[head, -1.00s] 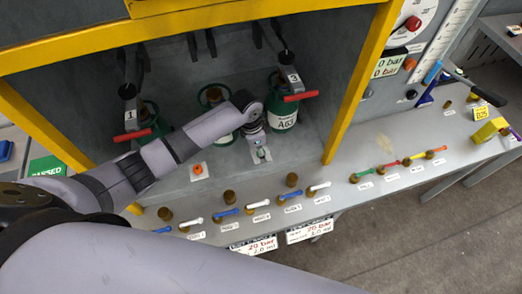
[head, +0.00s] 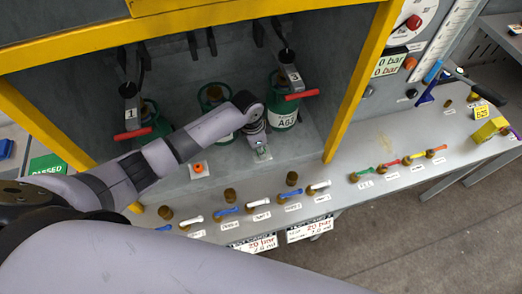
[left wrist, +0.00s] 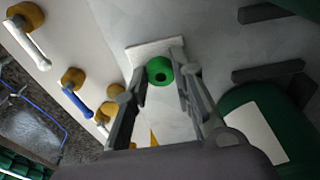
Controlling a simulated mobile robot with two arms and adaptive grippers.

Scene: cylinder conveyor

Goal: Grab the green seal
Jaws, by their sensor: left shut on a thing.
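The green seal (left wrist: 159,70) is a small ring with a dark hole, seen in the left wrist view between my left gripper's fingertips. My left gripper (head: 262,151) is shut on it, low over the grey bench just in front of the cylinder marked A63. In the head view the fingers mostly hide the seal. A white plate (left wrist: 150,48) lies under the seal in the left wrist view. My right gripper is not in view.
An orange seal (head: 198,168) sits on a white plate to the left. Green cylinders (head: 285,108) stand behind under red-handled clamps. Blue and white valve levers (head: 258,217) line the front edge. Yellow frame posts (head: 350,100) flank the bay.

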